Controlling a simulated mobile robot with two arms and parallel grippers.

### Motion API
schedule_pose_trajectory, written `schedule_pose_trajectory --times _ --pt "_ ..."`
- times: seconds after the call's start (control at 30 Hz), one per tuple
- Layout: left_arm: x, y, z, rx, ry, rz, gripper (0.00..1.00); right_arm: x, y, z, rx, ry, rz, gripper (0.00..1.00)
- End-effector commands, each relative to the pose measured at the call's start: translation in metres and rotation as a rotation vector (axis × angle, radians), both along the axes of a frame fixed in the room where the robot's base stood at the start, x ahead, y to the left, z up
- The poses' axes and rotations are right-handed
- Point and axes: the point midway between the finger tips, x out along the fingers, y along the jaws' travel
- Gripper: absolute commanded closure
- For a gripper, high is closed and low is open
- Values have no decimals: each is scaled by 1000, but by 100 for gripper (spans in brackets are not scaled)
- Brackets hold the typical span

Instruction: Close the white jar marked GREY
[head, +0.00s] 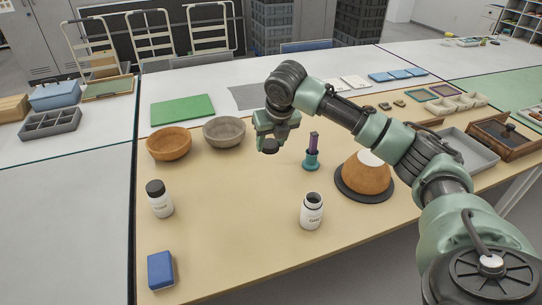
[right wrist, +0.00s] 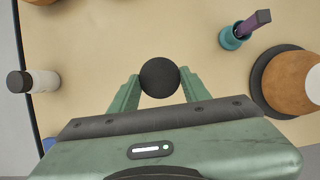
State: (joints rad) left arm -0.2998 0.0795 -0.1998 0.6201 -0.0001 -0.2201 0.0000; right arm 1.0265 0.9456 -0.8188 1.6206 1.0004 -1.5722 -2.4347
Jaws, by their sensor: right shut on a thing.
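My right gripper (head: 268,136) is shut on a round black lid (right wrist: 160,77), which sits between its two green fingers in the right wrist view. In the head view the lid (head: 270,147) hangs under the gripper, above the tan mat. An open white jar (head: 312,212) with a dark mouth stands upright near the front of the mat, nearer to me and to the right of the lid. Its label is too small to read surely. A second white jar (head: 160,203) at the left wears a black cap. My left gripper is out of view.
A teal holder (head: 311,161) with a purple tool and an orange-brown vessel (head: 366,174) on a dark disc stand right of the gripper. Two bowls (head: 168,144) (head: 224,132) sit behind left. A blue block (head: 160,270) lies front left. The mat between the jars is clear.

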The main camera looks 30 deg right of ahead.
Motion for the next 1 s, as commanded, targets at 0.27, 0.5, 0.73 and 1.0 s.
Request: schedule_pose_trajectory --times 0.27,0.5,0.73,1.0 --pt "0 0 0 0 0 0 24 0 0 9 1 0 1 91" --pt "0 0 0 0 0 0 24 0 1 8 0 0 0 91" --pt "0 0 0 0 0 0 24 -10 16 -9 0 4 -141 91" --pt "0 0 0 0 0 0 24 -53 64 -60 -5 4 -714 91"
